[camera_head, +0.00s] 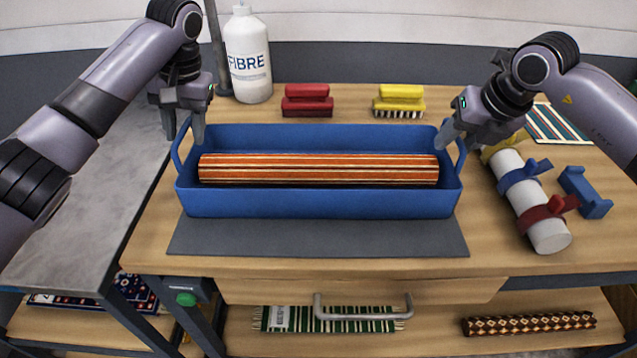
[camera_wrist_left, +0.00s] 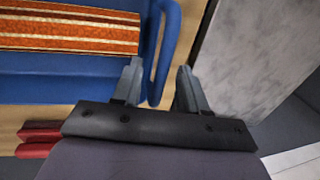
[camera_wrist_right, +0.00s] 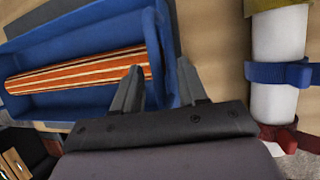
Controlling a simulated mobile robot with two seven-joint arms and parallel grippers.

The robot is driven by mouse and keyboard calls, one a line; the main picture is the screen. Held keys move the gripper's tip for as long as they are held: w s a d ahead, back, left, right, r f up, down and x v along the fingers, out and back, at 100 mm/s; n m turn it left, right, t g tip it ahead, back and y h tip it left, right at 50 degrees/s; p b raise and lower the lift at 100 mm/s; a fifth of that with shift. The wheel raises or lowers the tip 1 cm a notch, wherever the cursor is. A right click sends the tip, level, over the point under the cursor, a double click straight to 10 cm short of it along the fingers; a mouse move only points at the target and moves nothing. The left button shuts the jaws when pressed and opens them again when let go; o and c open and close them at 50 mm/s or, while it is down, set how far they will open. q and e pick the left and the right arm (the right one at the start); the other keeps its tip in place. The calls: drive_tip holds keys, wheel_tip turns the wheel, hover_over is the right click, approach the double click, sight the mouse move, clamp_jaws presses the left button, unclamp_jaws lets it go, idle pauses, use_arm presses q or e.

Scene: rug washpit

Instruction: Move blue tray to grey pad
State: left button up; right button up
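The blue tray (camera_head: 320,204) stands in the middle of the table with a striped orange rug roll (camera_head: 318,169) lying in it. The grey pad (camera_head: 318,238) shows in front of and below the tray; its back part is hidden by the tray, and I cannot tell whether they touch. My left gripper (camera_head: 184,128) is open at the tray's left handle (camera_head: 181,150); in the left wrist view the handle (camera_wrist_left: 168,55) runs between the parted fingers. My right gripper (camera_head: 452,138) is open at the right handle (camera_head: 461,155); its parted fingers also show in the right wrist view (camera_wrist_right: 158,85).
A white FIBRE bottle (camera_head: 248,55), a red brush (camera_head: 307,101) and a yellow brush (camera_head: 399,101) stand behind the tray. A white roll with straps (camera_head: 530,200) and a blue clamp piece (camera_head: 584,192) lie to the right. A grey side surface (camera_head: 90,200) is at left.

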use_arm(q)
drive_tip(key=shift+r, duration=0.1)
wheel_tip(320, 180, up, 12)
drive_tip(key=d, duration=0.2)
drive_tip(key=shift+d+f, duration=0.15)
drive_tip(key=shift+f, duration=0.05)
use_arm(e)
drive_tip(key=v, duration=1.2)
use_arm(q)
drive_tip(key=shift+w, duration=0.1)
idle(0.3)
